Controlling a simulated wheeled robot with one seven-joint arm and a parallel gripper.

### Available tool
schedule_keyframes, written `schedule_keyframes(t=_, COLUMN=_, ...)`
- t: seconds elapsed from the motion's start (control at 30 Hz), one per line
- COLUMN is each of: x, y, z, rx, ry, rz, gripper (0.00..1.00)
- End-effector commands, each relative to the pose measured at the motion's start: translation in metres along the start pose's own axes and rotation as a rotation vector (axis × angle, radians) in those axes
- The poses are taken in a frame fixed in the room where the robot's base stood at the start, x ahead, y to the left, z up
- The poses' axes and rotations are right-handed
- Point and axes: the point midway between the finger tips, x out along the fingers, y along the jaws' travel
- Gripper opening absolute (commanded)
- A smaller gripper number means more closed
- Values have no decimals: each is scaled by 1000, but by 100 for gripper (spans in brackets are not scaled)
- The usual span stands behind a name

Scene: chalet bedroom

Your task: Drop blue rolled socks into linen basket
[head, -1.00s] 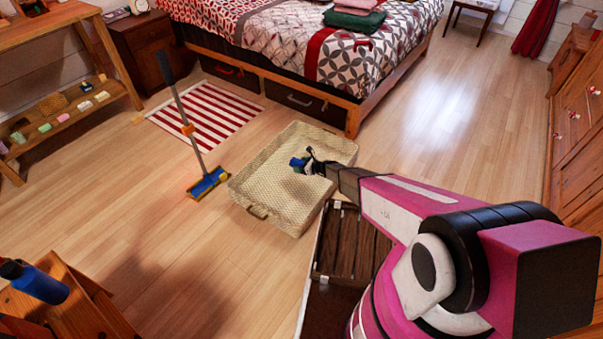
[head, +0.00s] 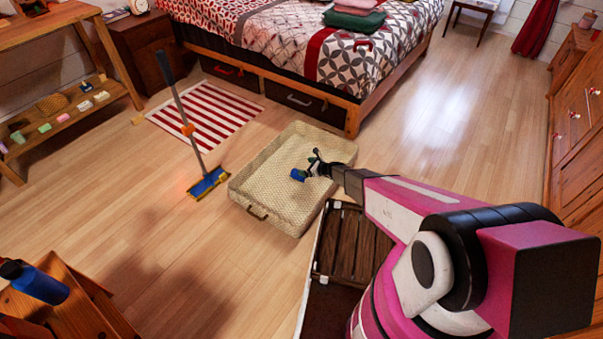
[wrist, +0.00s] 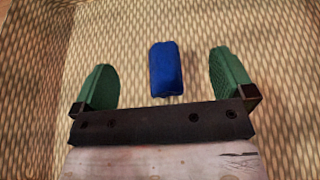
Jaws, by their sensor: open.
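The blue rolled socks (wrist: 166,69) show in the wrist view between the two green fingertips of my gripper (wrist: 164,82), with a clear gap on each side. In the head view the blue socks (head: 298,175) are just below and left of my gripper (head: 313,166). My gripper is open and not touching them. The linen basket (head: 262,172) is a wide, shallow, woven cream tray on the floor, and the socks and gripper are over its inside. Its woven surface (wrist: 200,25) fills the wrist view behind the socks. I cannot tell whether the socks touch the basket floor.
A blue-headed mop (head: 208,183) stands left of the basket. A bed (head: 300,50) with drawers and a striped red rug (head: 207,112) lie behind. A dark slatted case (head: 350,245) is right beside the basket.

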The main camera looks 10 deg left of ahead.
Motion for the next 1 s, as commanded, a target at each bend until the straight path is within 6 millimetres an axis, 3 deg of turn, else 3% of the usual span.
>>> schedule_keyframes(t=0.03, x=-14, y=2, z=1, rx=1, ry=0, rz=-1, gripper=100)
schedule_keyframes(t=0.2, x=-44, y=2, z=1, rx=1, ry=0, rz=-1, gripper=100)
schedule_keyframes(t=0.4, x=-65, y=1, z=1, rx=0, ry=-1, rz=0, gripper=100)
schedule_keyframes(t=1.0, x=-72, y=1, z=3, rx=-11, ry=2, rz=3, gripper=100)
